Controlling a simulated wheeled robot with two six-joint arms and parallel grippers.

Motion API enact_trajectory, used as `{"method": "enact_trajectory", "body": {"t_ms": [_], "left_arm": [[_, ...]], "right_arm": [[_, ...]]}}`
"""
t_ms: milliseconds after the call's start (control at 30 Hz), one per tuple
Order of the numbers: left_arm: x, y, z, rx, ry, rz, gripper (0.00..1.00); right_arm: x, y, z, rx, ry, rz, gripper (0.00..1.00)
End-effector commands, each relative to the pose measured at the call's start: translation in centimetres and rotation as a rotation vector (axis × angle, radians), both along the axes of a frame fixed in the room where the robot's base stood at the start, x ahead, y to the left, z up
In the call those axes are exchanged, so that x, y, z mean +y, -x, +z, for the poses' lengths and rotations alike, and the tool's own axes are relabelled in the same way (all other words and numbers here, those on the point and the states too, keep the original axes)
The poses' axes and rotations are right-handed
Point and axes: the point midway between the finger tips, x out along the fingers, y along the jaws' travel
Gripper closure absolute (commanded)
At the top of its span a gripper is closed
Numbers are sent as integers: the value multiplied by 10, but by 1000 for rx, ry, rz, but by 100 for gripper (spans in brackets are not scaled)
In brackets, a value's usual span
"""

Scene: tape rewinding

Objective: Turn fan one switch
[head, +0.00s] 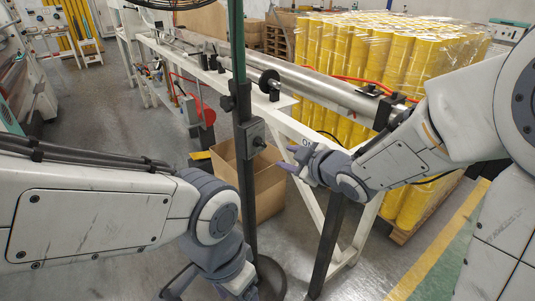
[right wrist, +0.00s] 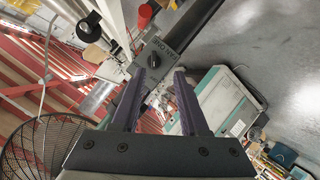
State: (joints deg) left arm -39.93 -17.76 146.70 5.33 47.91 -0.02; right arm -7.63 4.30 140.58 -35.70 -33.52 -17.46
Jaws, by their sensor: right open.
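A fan stand's dark pole (head: 244,185) rises through the middle of the head view, with part of the round fan cage (head: 170,3) at the top edge. A grey switch box (head: 250,136) with a dark knob (head: 260,143) is on the pole. My right gripper (head: 289,160) is open and empty, to the right of the knob and apart from it. In the right wrist view, the switch box (right wrist: 158,50) lies beyond the fingertips, roughly between them. My left gripper (head: 205,289) is low at the bottom edge, partly cut off; its opening is unclear.
A cardboard box (head: 265,190) stands on the floor behind the pole. A white machine frame with a long metal roller (head: 325,88) runs behind it. Wrapped yellow rolls (head: 370,50) stand on a pallet at the right. Open floor lies at the left.

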Motion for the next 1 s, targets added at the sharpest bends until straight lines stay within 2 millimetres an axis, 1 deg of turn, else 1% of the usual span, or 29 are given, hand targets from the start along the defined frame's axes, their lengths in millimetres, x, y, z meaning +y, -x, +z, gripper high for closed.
{"method": "enact_trajectory", "body": {"t_ms": [33, 167, 267, 367, 633, 800, 1000], "left_arm": [[0, 0, -11, 0, 0, 0, 26], [0, 0, -17, -1, 1, 0, 26], [0, 0, -17, -1, 1, 0, 26], [0, 0, -18, -1, 1, 0, 26], [0, 0, -19, -1, 1, 0, 26], [0, 0, -18, -1, 1, 0, 26], [0, 0, -18, -1, 1, 0, 26]], "right_arm": [[-3, -6, -7, -44, -8, 26, 56], [-2, -11, -3, -123, -24, 84, 56], [1, -16, -1, -145, -29, 102, 56], [8, -25, -4, -147, -29, 105, 56], [34, -66, -19, -145, -29, 103, 56], [46, -85, -26, -146, -29, 101, 56], [52, -95, -29, -146, -28, 100, 56]]}}
